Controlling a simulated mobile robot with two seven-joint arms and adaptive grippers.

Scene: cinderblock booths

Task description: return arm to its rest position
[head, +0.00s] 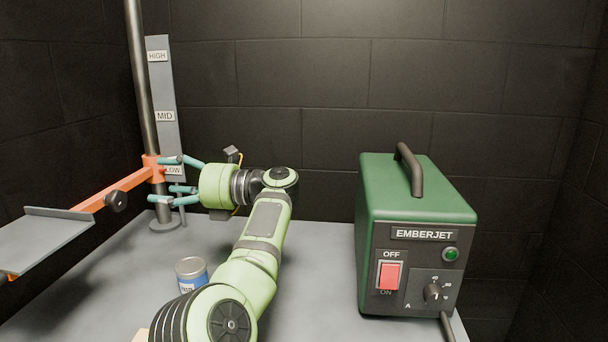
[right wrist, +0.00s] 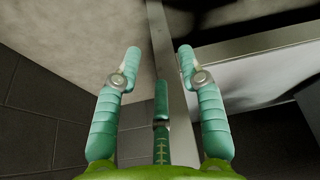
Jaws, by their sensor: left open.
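My left arm (head: 262,230), light green and grey, reaches up from the bottom middle of the head view and bends left. Its left gripper (head: 168,180) has teal fingers, spread open beside the orange collar (head: 153,170) on the dark upright pole (head: 145,90). Whether a finger touches the collar cannot be told. My right gripper shows only in the right wrist view (right wrist: 159,70). Its teal fingers are spread apart with nothing held between them.
An orange bracket (head: 118,188) with a black knob carries a grey tray (head: 45,240) at left. A HIGH/MID/LOW scale (head: 168,90) stands behind the pole. A blue-labelled can (head: 191,275) stands beside my arm. A green EMBERJET unit (head: 415,190) stands right, its switch red.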

